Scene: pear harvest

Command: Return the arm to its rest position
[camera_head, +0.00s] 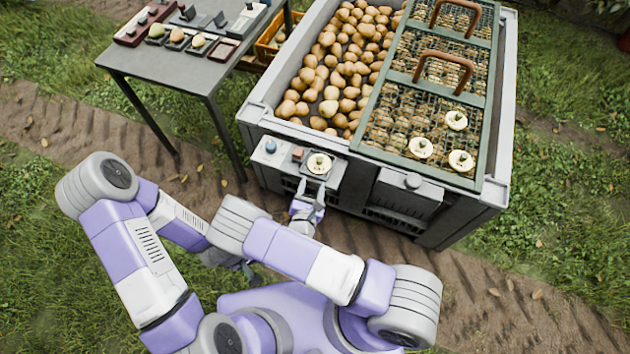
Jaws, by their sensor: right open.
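My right gripper (311,190) is open in front of the bin's near side. Its fingers point at a small ledge (283,161) that carries a pale, round piece (319,163) in a shallow holder. The fingertips are just below this piece, and I see nothing between them. Whether they touch the ledge is too small to tell. My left gripper (251,272) is low, close to my body and partly hidden by my arms. Its jaw state is not clear.
A large grey bin (507,110) holds many brown pears (345,62) under partly covering mesh lids (410,100). Several pale round pieces (421,148) lie on the mesh. A dark table (190,78) with small trays stands at the upper left. Grass and a dirt track are clear around my body.

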